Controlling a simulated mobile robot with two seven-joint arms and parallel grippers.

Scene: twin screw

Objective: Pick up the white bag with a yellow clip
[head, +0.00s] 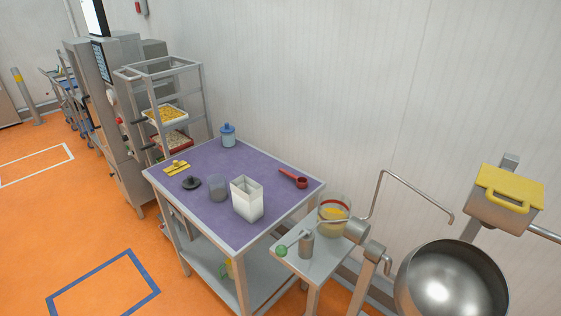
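A white bag (247,199) stands upright and looks open at the top, near the front right of the purple tabletop (230,158). I see no clip on it. A small yellow object (177,167), possibly the clip, lies apart from it near the table's left edge. Another yellowish item (229,268) is on the table's lower shelf, mostly hidden by the tabletop and too small to tell. Neither of my grippers is in view.
A grey cup (217,187), a dark lid (191,183), a blue-lidded jar (228,136) and a red scoop (294,178) are on the table. A side stand (318,263) with containers adjoins it, beside a large steel bowl (452,285). Orange floor is free at left.

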